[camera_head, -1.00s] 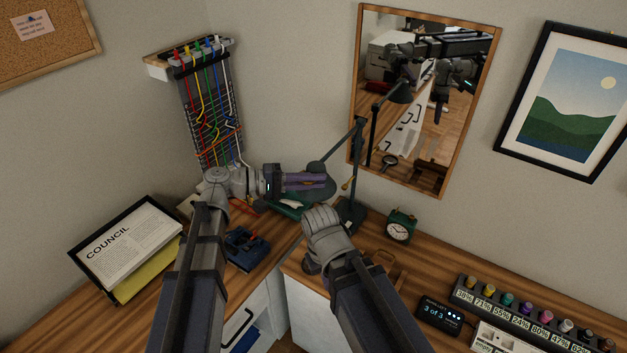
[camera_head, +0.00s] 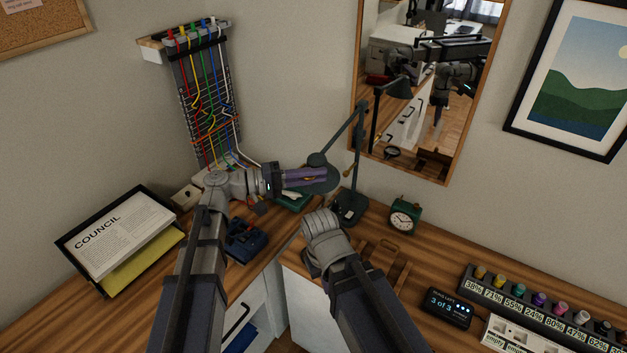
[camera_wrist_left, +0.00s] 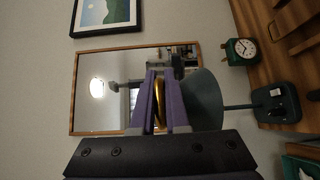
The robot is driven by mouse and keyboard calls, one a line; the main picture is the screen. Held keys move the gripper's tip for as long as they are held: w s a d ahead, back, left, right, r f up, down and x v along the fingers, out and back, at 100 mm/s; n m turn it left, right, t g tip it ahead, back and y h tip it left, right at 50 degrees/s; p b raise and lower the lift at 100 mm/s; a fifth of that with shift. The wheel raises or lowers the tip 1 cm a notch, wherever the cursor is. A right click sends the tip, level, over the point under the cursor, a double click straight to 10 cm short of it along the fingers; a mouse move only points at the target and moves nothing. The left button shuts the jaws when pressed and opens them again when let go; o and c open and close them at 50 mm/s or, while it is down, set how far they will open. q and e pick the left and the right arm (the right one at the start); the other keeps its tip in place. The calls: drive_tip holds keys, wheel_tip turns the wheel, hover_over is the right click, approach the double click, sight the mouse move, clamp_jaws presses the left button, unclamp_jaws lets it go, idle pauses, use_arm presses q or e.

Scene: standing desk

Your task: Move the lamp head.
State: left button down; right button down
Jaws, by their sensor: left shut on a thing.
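A dark green desk lamp stands in the corner. Its base (camera_head: 349,207) is on the desk, and its jointed arm (camera_head: 344,128) bends down left to the round lamp head (camera_head: 329,184). My left gripper (camera_head: 318,176) reaches across the lamp head from the left. In the left wrist view its purple fingers (camera_wrist_left: 160,98) are shut on a thin gold handle (camera_wrist_left: 159,103), beside the lamp head's shade (camera_wrist_left: 203,100). The fingers hide part of the handle and shade. My right arm's wrist shows at the lower middle, but its gripper fingers are out of sight.
A green clock (camera_head: 404,215) stands right of the lamp base. A wall mirror (camera_head: 352,135) hangs behind the lamp. A cable panel (camera_head: 205,110), a blue device (camera_head: 245,240) and a document tray (camera_head: 68,243) are at left.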

sight(317, 187)
use_arm(q)
drive_tip(key=shift+m+h, duration=0.3)
drive_tip(key=shift+h, duration=0.1)
drive_tip(key=f+b, duration=0.3)
drive_tip(key=w+f+b, duration=0.1)
drive_tip(key=b, duration=0.1)
drive_tip(key=shift+d+f, duration=0.3)
drive_tip(key=shift+f, duration=0.05)
drive_tip(key=shift+w+d+f+b, duration=0.1)
drive_tip(key=shift+w+f+b, duration=0.05)
drive_tip(key=shift+f+b, duration=0.25)
drive_tip(key=shift+w+d+f+b, duration=0.1)
drive_tip(key=shift+f+b, duration=0.25)
drive_tip(key=shift+f, duration=0.05)
drive_tip(key=c, duration=1)
unclamp_jaws()
drive_tip(key=shift+o, duration=0.2)
drive_tip(key=a, duration=0.2)
drive_tip(key=s+a, duration=0.1)
drive_tip(key=a, duration=0.4)
drive_tip(key=shift+s+a+f, duration=0.1)
drive_tip(key=shift+s+a, duration=0.05)
drive_tip(key=shift+a, duration=0.2)
